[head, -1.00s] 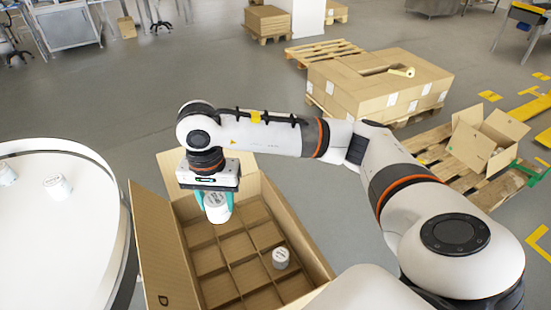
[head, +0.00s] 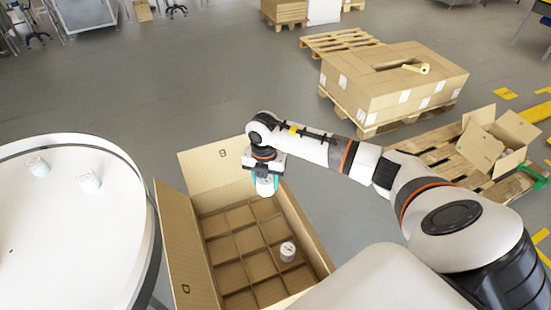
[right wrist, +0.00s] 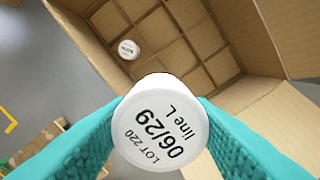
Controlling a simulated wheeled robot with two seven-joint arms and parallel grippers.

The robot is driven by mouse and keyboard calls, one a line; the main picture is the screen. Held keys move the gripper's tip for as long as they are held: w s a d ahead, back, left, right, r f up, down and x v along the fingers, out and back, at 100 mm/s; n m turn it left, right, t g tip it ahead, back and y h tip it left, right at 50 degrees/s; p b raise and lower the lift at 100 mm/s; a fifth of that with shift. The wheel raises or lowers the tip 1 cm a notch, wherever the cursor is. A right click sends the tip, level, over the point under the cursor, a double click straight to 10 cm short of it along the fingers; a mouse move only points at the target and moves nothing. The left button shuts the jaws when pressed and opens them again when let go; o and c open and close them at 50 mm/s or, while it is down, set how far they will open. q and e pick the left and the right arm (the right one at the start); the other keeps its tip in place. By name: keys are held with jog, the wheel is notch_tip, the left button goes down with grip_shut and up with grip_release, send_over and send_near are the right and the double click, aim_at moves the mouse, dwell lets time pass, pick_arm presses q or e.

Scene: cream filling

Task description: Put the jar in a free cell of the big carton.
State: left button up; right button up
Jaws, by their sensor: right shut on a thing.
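The held jar (head: 266,189) is white, and its lid, printed "LOT 220 06/29 line L", fills the middle of the right wrist view (right wrist: 163,128). My right gripper (head: 264,181) is shut on this jar with its teal fingers on both sides. It holds the jar over the far right end of the big carton (head: 164,240), which is open and divided into cells. One white jar (head: 288,251) stands in a right-side cell, and it also shows in the right wrist view (right wrist: 128,49). The other cells I can see look empty; those under the held jar are hidden. My left gripper is out of view.
The carton's flaps stand up at the left and far side (head: 215,165). A round white table (head: 70,240) at the left holds two more white jars (head: 88,181) (head: 37,166). Pallets with cartons (head: 390,85) stand on the floor behind and to the right.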

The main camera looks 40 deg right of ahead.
jog(key=d+f+m+b, duration=0.1)
jog(key=f+m+b, duration=0.1)
jog(key=f+b, duration=0.4)
jog(key=d+f+m+b, duration=0.1)
jog(key=f+b, duration=0.5)
jog(key=f, duration=0.6)
jog(key=d+f+m+b, duration=0.1)
jog(key=f+m+b, duration=0.2)
jog(key=f+b, duration=0.3)
jog(key=shift+s+f+b, duration=0.2)
jog(key=shift+f, duration=0.6)
jog(key=shift+s+f+b, duration=0.15)
jog(key=shift+f+b, duration=0.05)
jog(key=shift+f, duration=0.6)
jog(key=o, duration=1.1)
notch_tip(320, 180, up, 12)
jog(key=shift+b, duration=0.35)
